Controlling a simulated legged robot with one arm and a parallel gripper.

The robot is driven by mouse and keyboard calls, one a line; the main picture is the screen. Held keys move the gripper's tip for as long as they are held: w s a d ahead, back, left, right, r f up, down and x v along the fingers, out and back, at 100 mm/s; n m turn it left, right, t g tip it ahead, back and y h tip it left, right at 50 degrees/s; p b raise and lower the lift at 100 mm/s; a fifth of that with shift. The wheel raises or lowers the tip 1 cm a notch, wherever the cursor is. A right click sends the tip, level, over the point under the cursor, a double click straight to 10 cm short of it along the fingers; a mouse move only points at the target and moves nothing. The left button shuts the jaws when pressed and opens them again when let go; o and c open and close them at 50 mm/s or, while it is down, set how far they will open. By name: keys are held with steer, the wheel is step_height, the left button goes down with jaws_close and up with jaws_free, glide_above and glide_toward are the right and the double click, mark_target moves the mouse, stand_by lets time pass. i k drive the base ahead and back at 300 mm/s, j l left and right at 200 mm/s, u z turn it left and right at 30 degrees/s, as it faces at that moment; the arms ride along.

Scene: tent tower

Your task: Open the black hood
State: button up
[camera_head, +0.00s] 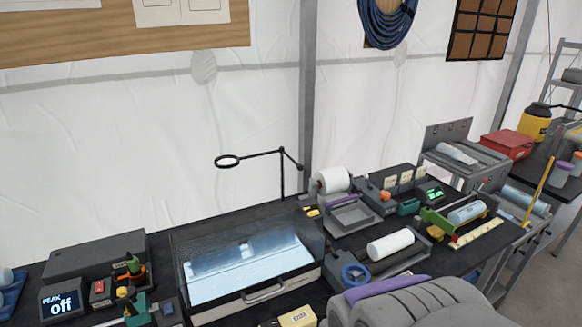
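The black hood (212,243) is a dark, see-through cover over a lit white-blue panel (250,268) on the workbench, left of the middle of the view. It looks lowered over the panel. A light-coloured front with a grey bar handle (264,291) lies along its near lower edge. I cannot tell whether this handle belongs to the hood or to the base below it.
A black jointed arm with a ring (228,161) stands behind the hood. A display reading "off" (62,304) and small tools are at left. Paper rolls (390,244) and devices crowd the right.

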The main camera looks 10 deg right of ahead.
mark_target(223, 261)
steer(key=k+j+z, duration=0.1)
steer(key=k+j, duration=0.3)
steer(key=k+j+z, duration=0.1)
steer(key=k+j, duration=0.2)
steer(key=k, duration=0.35)
